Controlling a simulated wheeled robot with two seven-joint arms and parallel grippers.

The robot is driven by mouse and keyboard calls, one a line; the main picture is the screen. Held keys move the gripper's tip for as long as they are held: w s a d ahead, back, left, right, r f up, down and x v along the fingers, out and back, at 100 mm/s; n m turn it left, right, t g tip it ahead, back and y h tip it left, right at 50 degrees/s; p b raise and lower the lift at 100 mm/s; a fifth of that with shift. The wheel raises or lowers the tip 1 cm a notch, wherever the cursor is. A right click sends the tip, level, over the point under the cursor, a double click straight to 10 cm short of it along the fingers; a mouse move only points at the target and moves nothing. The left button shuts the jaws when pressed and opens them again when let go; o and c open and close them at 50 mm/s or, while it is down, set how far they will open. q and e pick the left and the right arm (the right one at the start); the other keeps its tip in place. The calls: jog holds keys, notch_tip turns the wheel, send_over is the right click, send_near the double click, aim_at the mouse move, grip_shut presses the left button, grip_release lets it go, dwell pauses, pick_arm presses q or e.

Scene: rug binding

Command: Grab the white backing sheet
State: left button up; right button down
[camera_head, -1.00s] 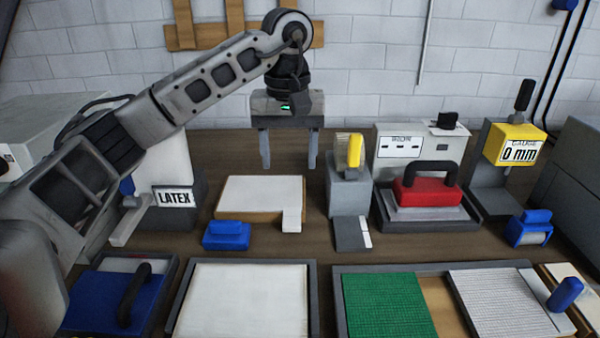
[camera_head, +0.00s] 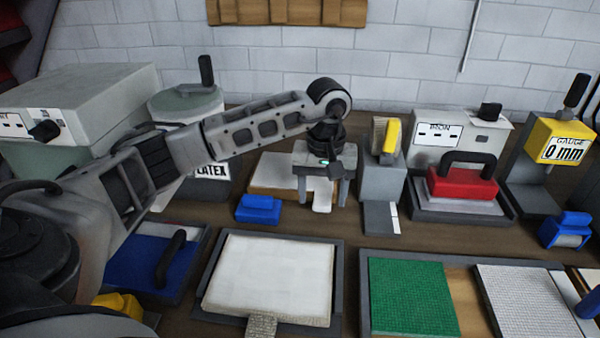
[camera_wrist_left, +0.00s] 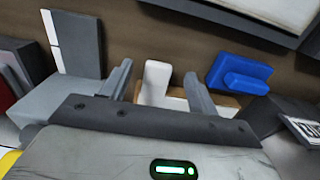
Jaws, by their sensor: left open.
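The white backing sheet (camera_head: 279,170) lies on a tan board on the table, with a narrow white tab (camera_head: 322,201) at its front right. My left gripper (camera_head: 321,198) is open over the sheet's right part, its fingers pointing down on either side of the tab. In the left wrist view, the tab (camera_wrist_left: 155,80) stands between the two spread fingers (camera_wrist_left: 159,88), and part of the sheet (camera_wrist_left: 174,102) shows behind the gripper body. I cannot tell whether a finger touches the sheet. My right gripper is not in view.
A grey stand with a yellow-handled brush (camera_head: 389,135) is close on the right. A tray with a pale pad (camera_head: 270,278) lies in front. The red iron (camera_head: 463,182) stands further right.

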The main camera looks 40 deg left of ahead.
pick_arm(q)
jog(key=shift+f, duration=1.15)
jog(key=c, duration=1.1)
